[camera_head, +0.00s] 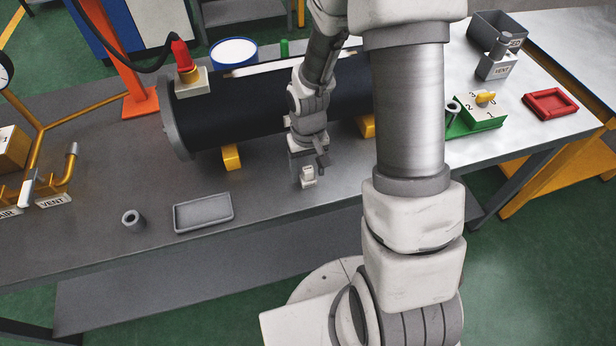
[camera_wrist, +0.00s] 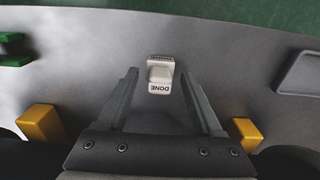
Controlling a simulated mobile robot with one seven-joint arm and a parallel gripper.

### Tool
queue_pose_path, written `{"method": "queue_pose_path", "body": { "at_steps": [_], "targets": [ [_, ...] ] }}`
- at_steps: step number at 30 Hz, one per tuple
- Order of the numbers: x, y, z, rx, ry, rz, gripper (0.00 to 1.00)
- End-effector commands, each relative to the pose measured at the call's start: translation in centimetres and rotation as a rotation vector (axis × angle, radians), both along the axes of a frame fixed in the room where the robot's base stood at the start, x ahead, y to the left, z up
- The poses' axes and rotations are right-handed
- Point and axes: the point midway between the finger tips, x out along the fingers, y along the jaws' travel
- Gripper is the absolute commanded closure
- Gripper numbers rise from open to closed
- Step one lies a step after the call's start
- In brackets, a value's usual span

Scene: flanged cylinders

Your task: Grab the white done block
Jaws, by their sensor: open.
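The white done block (camera_head: 308,176) stands on the grey table in front of the dark cylinder. In the wrist view the done block (camera_wrist: 161,75) shows its "DONE" label and a raised part on top. It sits between the lines of my two fingers, at or a little beyond their tips. My gripper (camera_wrist: 162,80) is open and empty, with a finger on each side. In the head view my gripper (camera_head: 308,160) points down just above and behind the block. I cannot tell whether a finger touches it.
The dark flanged cylinder (camera_head: 245,118) lies behind my gripper on yellow supports (camera_head: 231,157). A grey tray (camera_head: 203,212) and a small grey ring (camera_head: 133,219) are to the left. A green numbered fixture (camera_head: 474,118) and a red tray (camera_head: 550,104) are to the right. Table around the block is clear.

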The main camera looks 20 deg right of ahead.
Motion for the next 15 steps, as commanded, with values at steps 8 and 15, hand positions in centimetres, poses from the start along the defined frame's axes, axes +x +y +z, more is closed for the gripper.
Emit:
{"method": "queue_pose_path", "body": {
  "at_steps": [8, 15],
  "targets": [
    [0.04, -0.01, -0.14, 0.0, -0.001, 0.0, 0.38],
    [0.04, -0.01, -0.12, 0.0, -0.001, 0.0, 0.81]
  ]
}}
